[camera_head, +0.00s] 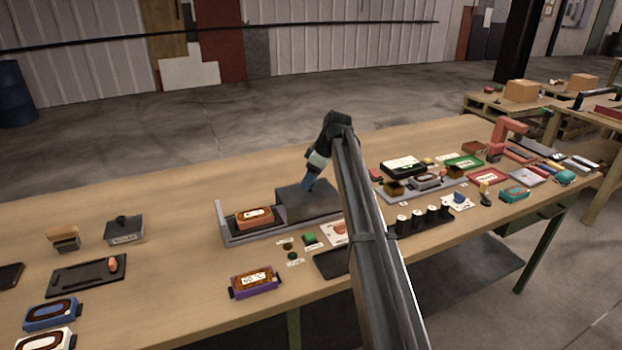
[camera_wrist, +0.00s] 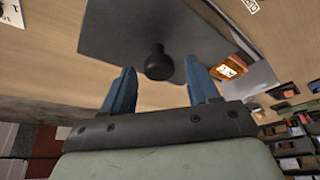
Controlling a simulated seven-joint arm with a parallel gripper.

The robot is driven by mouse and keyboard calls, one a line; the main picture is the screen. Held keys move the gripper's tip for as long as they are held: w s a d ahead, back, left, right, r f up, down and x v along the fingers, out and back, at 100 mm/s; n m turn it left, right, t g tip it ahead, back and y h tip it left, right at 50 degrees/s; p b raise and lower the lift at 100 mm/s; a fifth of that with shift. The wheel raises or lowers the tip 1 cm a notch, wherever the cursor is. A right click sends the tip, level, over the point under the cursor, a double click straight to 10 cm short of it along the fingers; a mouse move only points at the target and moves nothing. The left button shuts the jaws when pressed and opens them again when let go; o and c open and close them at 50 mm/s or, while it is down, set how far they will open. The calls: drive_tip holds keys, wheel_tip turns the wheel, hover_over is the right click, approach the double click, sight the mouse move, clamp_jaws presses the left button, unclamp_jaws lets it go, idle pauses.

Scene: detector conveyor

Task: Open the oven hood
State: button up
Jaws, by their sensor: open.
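The oven hood (camera_head: 306,205) is a grey box over the right part of a grey tray-like base (camera_head: 232,238) on the table. In the wrist view the hood (camera_wrist: 200,30) fills the upper middle, with a dark round knob (camera_wrist: 158,64) on it. My gripper (camera_head: 307,184) is just above the hood. In the wrist view the blue fingers of my gripper (camera_wrist: 160,72) are open, one on each side of the knob, with gaps to both. An orange device (camera_head: 253,217) sits on the uncovered left part of the base. It also shows in the wrist view (camera_wrist: 228,70).
A purple-edged device (camera_head: 255,282) and small coloured pieces (camera_head: 309,238) lie in front of the base. A grey block with a knob (camera_head: 124,230) and a black tray (camera_head: 87,275) stand left. Several dark cylinders (camera_head: 418,217) stand right. The table behind the hood is clear.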

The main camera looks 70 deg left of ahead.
drive_tip(key=v, duration=1.3)
drive_tip(key=shift+r, duration=0.25)
drive_tip(key=shift+w+d, duration=0.1)
drive_tip(key=shift+d, duration=0.05)
